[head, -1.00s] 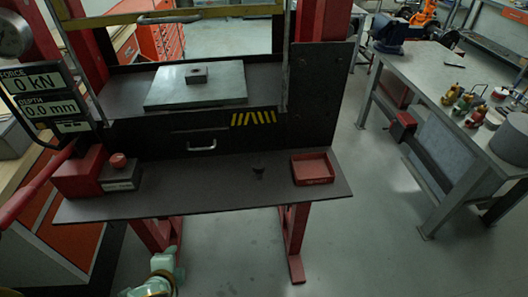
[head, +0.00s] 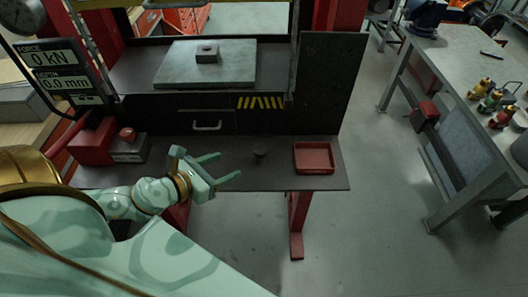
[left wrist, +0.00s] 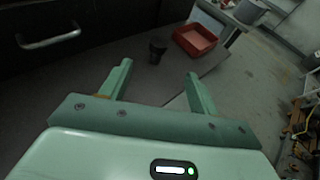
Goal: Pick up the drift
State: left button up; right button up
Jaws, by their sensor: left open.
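The drift (head: 259,157) is a small dark piece, wider at the top, standing on the dark shelf (head: 330,181) at the front of the press. In the left wrist view the drift (left wrist: 157,52) is beyond the fingertips, roughly between their lines. My left gripper (head: 229,167) is open and empty, to the left of the drift in the head view and apart from it. Its two green fingers also show in the left wrist view (left wrist: 159,70). My right gripper is not in view.
A red tray (head: 314,170) sits on the shelf right of the drift. A red box (head: 92,143) and a button box (head: 129,150) stand at the left. A drawer handle (head: 207,126) juts out behind. A grey plate (head: 236,75) bears a small block (head: 207,52).

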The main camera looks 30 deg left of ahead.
aim_at(259, 150)
pick_arm(q)
jog(key=x, duration=1.5)
jog(key=shift+a, duration=0.1)
jog(key=shift+s, duration=0.1)
jog(key=c, duration=1.3)
jog(key=shift+o, duration=0.2)
